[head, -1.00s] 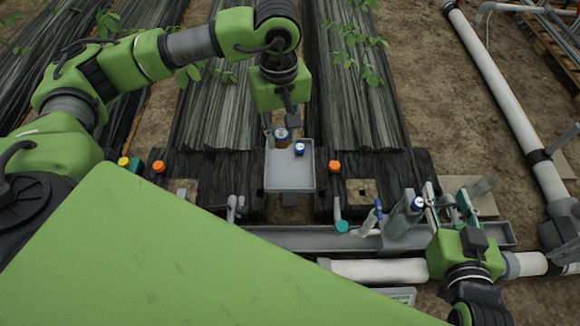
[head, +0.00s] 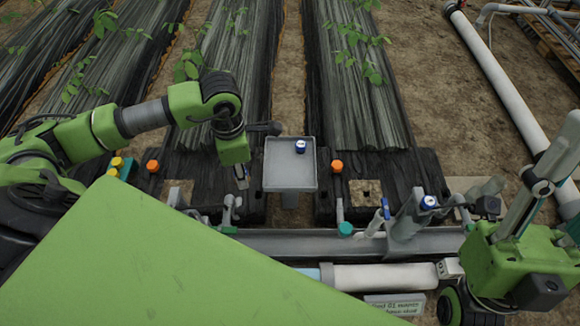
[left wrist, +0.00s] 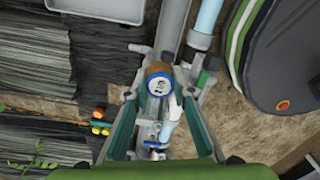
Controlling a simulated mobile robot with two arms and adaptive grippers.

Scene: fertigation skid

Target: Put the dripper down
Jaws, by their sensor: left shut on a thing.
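My left gripper (left wrist: 160,95) is shut on a small brown cylinder (left wrist: 153,70) with a round blue-and-white top, which sits between its fingertips in the left wrist view. I cannot tell from its look whether this is the dripper. In the head view my left gripper (head: 241,176) hangs just left of the grey tray (head: 268,168), and the held thing is hidden there. A small blue-and-white capped item (head: 300,147) stands on the tray. My right gripper (head: 540,180) is at the right edge, clear of the gutter; its finger opening is unclear.
A grey gutter (head: 300,240) runs across the front, with a grey bottle-like item (head: 407,222) at its right. Orange knobs (head: 337,166) stand either side of the tray. A white pipe (head: 385,275) lies nearer. Most of the tray is bare.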

